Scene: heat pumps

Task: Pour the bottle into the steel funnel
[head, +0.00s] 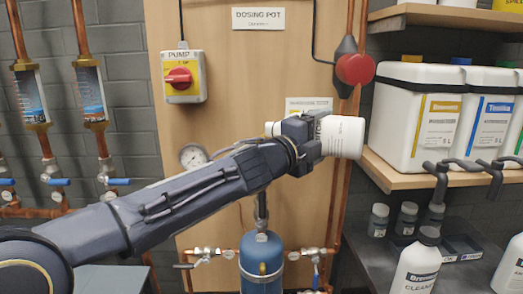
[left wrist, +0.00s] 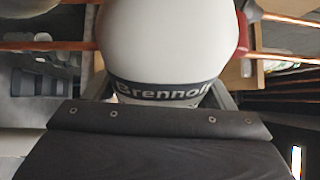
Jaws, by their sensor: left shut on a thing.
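My left gripper (head: 312,142) is shut on a white bottle (head: 342,138), held high in front of the wooden panel. The bottle lies on its side, about level, with its broad end to the right and a small white part showing left of the gripper. In the left wrist view the bottle (left wrist: 170,40) fills the top middle, with a dark label band across it. A blue vessel (head: 261,262) stands below, with a pipe (head: 261,210) rising from its top. I cannot make out the steel funnel; my arm covers the space above that pipe. My right gripper is not in view.
Copper pipes with valves (head: 207,251) flank the vessel. A red-knobbed pump switch (head: 184,76) and a gauge (head: 193,156) are on the panel. White canisters (head: 416,112) stand on the right shelf (head: 395,178). A white cleaner bottle (head: 417,268) and small jars stand below.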

